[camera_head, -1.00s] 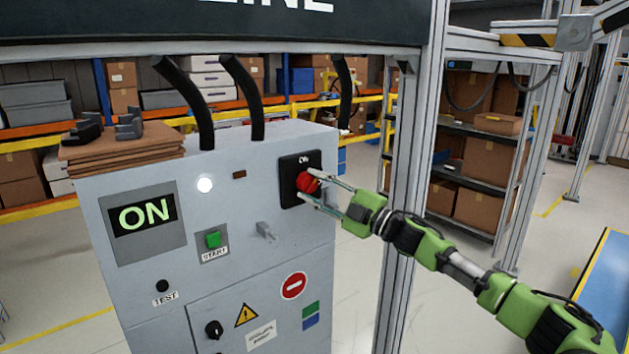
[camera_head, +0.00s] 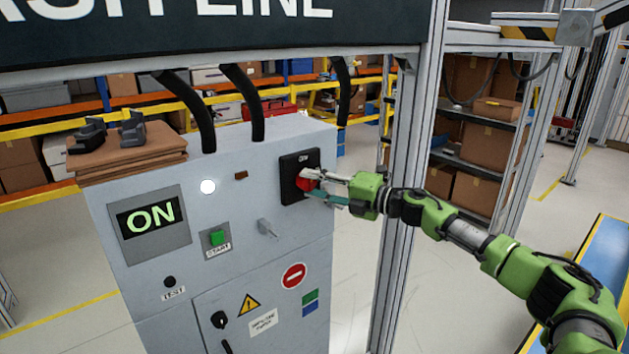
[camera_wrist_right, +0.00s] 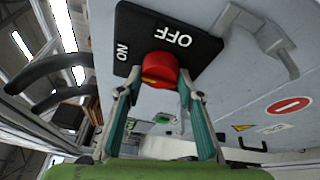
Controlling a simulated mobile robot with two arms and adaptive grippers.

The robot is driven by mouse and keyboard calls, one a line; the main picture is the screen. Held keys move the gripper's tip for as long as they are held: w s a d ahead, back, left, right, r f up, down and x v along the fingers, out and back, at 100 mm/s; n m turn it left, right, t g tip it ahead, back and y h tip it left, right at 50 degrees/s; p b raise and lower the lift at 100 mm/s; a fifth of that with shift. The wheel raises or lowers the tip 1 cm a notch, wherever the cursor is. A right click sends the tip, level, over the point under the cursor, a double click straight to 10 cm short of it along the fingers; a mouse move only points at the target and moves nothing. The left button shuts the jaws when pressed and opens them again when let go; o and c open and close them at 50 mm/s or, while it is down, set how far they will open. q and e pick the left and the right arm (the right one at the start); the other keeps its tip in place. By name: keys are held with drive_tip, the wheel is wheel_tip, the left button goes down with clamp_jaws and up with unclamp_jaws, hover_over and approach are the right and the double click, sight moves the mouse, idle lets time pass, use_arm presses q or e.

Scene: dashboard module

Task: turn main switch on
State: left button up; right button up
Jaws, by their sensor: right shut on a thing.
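The main switch is a red knob (camera_head: 305,181) on a black plate (camera_head: 290,190) at the upper right of the grey cabinet front. In the right wrist view the red knob (camera_wrist_right: 159,70) sits on the black plate (camera_wrist_right: 140,36), which bears the words ON and OFF. My right gripper (camera_head: 318,187) is at the switch, with its fingers on either side of the red knob and shut on it. It also shows in the right wrist view (camera_wrist_right: 158,88). The cabinet's display (camera_head: 147,217) reads ON in green, and a round white lamp (camera_head: 207,187) is lit. My left gripper is not in view.
A green START button (camera_head: 217,238), a grey lever (camera_head: 267,229) and a TEST button (camera_head: 170,282) are on the cabinet front. Folded cardboard (camera_head: 130,160) lies on top. A metal post (camera_head: 405,190) stands just right of the cabinet, behind my right arm.

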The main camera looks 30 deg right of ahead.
drive_tip(key=shift+d+r, duration=0.2)
drive_tip(key=shift+r, duration=0.05)
drive_tip(key=o, duration=1.1)
drive_tip(key=shift+w, duration=0.1)
drive_tip(key=shift+w+a+f, duration=0.1)
drive_tip(key=shift+f, duration=0.1)
drive_tip(key=shift+v, duration=5.95)
